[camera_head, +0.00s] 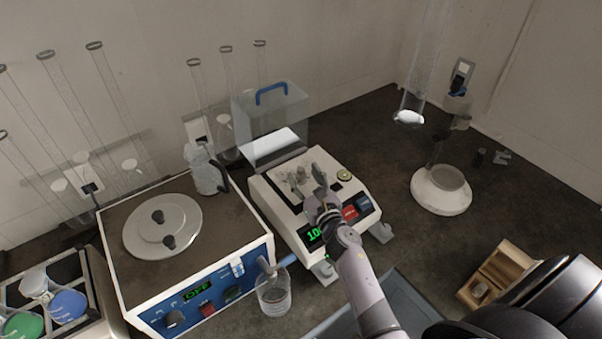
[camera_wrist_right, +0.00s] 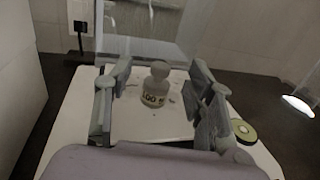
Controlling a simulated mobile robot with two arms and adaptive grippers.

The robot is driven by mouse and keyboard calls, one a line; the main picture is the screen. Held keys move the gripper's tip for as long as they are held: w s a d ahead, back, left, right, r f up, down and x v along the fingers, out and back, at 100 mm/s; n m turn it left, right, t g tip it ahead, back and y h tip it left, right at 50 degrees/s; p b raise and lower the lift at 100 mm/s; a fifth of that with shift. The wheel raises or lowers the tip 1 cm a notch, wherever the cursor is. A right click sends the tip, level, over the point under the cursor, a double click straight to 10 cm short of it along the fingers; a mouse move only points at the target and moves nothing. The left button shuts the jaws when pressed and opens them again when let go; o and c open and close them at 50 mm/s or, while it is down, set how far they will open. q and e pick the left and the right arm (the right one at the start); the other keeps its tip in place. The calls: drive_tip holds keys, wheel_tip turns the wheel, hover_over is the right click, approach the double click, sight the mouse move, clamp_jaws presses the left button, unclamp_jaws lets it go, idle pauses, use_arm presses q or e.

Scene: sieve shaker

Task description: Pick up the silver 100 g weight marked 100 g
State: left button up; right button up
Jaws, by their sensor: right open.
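The silver 100 g weight (camera_wrist_right: 156,84) stands upright on the balance's pan in the right wrist view, its "100 g" label facing me. It is small and partly crowded by the fingers in the head view (camera_head: 301,177). My right gripper (camera_wrist_right: 160,88) is open, with one finger on each side of the weight and visible gaps between. In the head view the right gripper (camera_head: 306,184) is over the pan of the white balance (camera_head: 275,205), whose green display is partly covered by my arm. My left gripper is not in view.
Behind the pan stands a clear cover with a blue handle (camera_head: 271,93). To the left is a sieve shaker (camera_head: 115,218) bearing a glass jug (camera_head: 207,172). A wooden block (camera_head: 496,275) and white round-based stand (camera_head: 441,192) are right.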

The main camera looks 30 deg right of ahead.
drive_tip(key=shift+w+d+f, duration=0.1)
drive_tip(key=shift+w, duration=0.65)
drive_tip(key=shift+c, duration=0.3)
